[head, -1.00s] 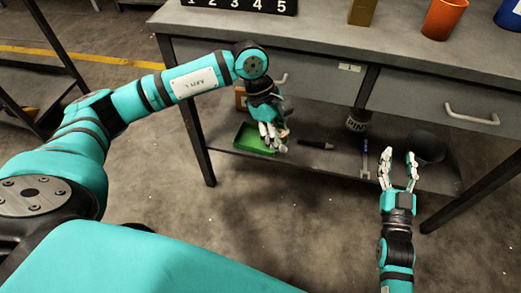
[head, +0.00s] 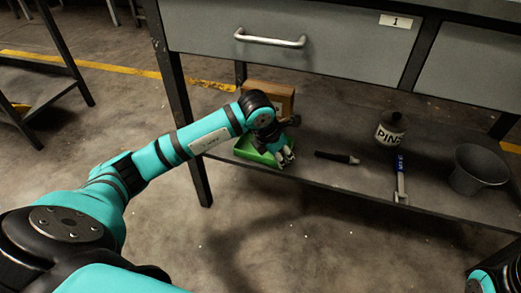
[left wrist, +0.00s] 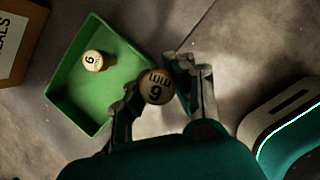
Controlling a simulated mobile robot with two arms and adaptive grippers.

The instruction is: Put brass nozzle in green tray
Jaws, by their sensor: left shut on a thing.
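The green tray (head: 246,153) sits on the lower shelf of the workbench, at its left end. In the left wrist view the tray (left wrist: 66,98) has one brass nozzle (left wrist: 96,61) with a number on its top lying inside. My left gripper (head: 287,158) is at the tray's right end, low over the shelf. In the left wrist view my left gripper (left wrist: 155,78) is shut on another brass nozzle (left wrist: 157,88), whose numbered top faces the camera. This held nozzle appears by the tray's right rim; its height above it is unclear. My right gripper's fingers are out of view.
A brown box (head: 268,96) stands behind the tray. To the right on the shelf are a dark marker-like tool (head: 337,157), a labelled can (head: 390,129), a blue-and-silver tool (head: 400,178) and a dark bucket (head: 478,170). The drawer front (head: 290,40) overhangs the shelf.

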